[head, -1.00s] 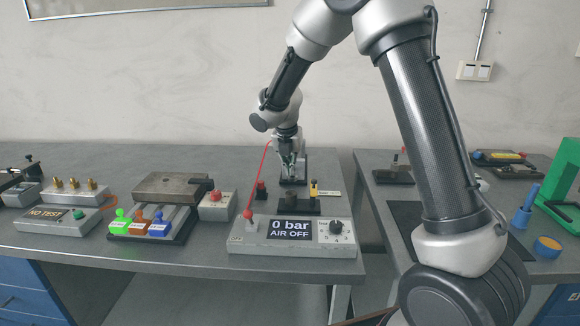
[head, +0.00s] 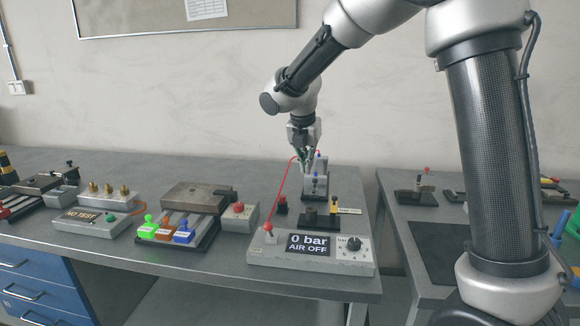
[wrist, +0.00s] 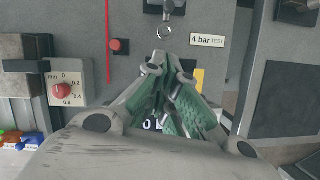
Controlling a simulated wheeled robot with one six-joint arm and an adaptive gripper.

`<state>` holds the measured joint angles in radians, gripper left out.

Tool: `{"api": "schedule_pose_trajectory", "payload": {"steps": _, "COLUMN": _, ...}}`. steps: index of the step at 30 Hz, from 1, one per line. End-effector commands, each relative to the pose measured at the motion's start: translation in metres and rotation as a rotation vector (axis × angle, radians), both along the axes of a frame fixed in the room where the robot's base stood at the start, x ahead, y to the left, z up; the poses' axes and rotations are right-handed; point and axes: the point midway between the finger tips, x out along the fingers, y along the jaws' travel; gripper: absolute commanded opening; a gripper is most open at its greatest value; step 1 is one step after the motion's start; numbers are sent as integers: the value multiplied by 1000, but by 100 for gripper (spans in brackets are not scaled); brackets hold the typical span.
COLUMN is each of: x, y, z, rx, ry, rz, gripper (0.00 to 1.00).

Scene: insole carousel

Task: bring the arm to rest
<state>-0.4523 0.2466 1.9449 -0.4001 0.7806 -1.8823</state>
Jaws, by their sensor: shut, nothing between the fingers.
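My gripper (head: 306,160) hangs from my arm above the back of the left bench, close to a small grey upright fixture (head: 316,181). Its fingers point down and overlap the top of that fixture in the head view; I cannot tell whether they touch. In the wrist view the green-padded fingers (wrist: 168,62) are drawn together with nothing held. My arm is bent, with the forearm reaching left and down from a high elbow.
A grey air box (head: 345,258) reading "0 bar AIR OFF" stands at the bench front, with a red line rising behind it. A clamp block with coloured levers (head: 166,230) and a "NO TEST" box (head: 88,219) are left. A gap separates the right bench (head: 450,212).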

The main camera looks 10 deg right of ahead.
Motion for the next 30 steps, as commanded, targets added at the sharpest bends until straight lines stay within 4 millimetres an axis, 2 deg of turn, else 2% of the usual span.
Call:
{"api": "schedule_pose_trajectory", "payload": {"steps": 4, "x": -10, "y": -3, "z": -7, "rx": 81, "ry": -14, "rz": -297, "gripper": 0}}
{"api": "schedule_pose_trajectory", "payload": {"steps": 6, "x": -30, "y": -9, "z": -22, "rx": 124, "ry": 1, "rz": -519, "gripper": 0}}
{"api": "schedule_pose_trajectory", "payload": {"steps": 8, "x": -51, "y": -16, "z": -26, "rx": 166, "ry": 1, "rz": -727, "gripper": 0}}
{"api": "schedule_pose_trajectory", "payload": {"steps": 11, "x": -94, "y": -40, "z": -19, "rx": 247, "ry": -16, "rz": -1105, "gripper": 0}}
{"api": "schedule_pose_trajectory", "payload": {"steps": 15, "x": -169, "y": -89, "z": 4, "rx": 389, "ry": -66, "rz": -1691, "gripper": 0}}
{"api": "schedule_pose_trajectory", "payload": {"steps": 19, "x": -236, "y": -126, "z": 19, "rx": 521, "ry": -102, "rz": -2113, "gripper": 0}}
{"api": "schedule_pose_trajectory", "payload": {"steps": 21, "x": -268, "y": -141, "z": 25, "rx": 595, "ry": -113, "rz": -2270, "gripper": 0}}
{"api": "schedule_pose_trajectory", "payload": {"steps": 24, "x": -303, "y": -157, "z": 30, "rx": 699, "ry": -128, "rz": -2384, "gripper": 0}}
{"api": "schedule_pose_trajectory", "payload": {"steps": 27, "x": -324, "y": -170, "z": 37, "rx": 799, "ry": -157, "rz": -2420, "gripper": 0}}
{"api": "schedule_pose_trajectory", "payload": {"steps": 30, "x": -334, "y": -179, "z": 48, "rx": 883, "ry": -197, "rz": -2434, "gripper": 0}}
